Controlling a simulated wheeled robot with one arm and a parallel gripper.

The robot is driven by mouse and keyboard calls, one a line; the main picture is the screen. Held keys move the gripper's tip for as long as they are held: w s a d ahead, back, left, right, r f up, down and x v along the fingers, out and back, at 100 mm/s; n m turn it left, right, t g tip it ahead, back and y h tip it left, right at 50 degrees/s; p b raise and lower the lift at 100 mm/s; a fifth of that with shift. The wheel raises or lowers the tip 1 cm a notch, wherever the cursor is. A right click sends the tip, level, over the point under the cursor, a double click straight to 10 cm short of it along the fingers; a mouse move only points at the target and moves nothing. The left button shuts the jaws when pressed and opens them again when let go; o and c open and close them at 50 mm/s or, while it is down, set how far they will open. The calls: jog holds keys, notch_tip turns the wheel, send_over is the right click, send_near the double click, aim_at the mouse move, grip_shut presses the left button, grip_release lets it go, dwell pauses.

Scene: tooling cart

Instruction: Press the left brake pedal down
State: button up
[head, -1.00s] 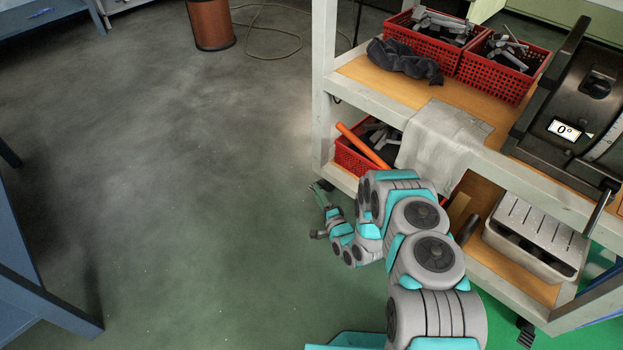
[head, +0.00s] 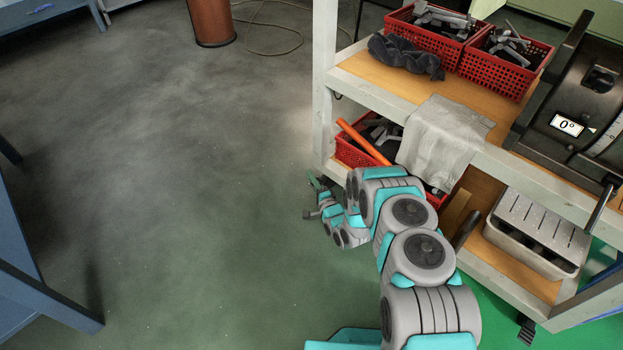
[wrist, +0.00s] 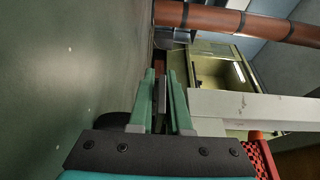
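My gripper (head: 314,184) is low, just left of the cart's front left leg in the head view. In the wrist view its two green fingers (wrist: 163,74) point forward with a narrow grey and dark strip between them. I cannot tell whether that strip is a gap or the finger pads. I cannot make out the left brake pedal in either view. A dark rounded shape (wrist: 117,122) shows left of the fingers in the wrist view, and I cannot tell what it is. A black pedal (head: 526,333) shows under the cart's right end.
The cart (head: 325,90) has a pale frame, red baskets (head: 425,44), a grey cloth (head: 440,137) and a metal tray (head: 540,232). An orange bar (head: 362,142) sticks out of the lower basket. The floor (head: 180,190) to the left is clear. A brown cylinder (head: 211,20) stands behind.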

grip_shut()
jog(key=n, duration=0.1)
jog(key=f+n+t, duration=0.1)
jog(key=n, duration=0.1)
jog(key=shift+d+f+y+b, duration=0.1)
jog(key=shift+y+b, duration=0.2)
jog(key=shift+b, duration=0.1)
jog(key=shift+w+n, duration=0.1)
jog(key=shift+n, duration=0.2)
jog(key=shift+o, duration=2)
grip_release()
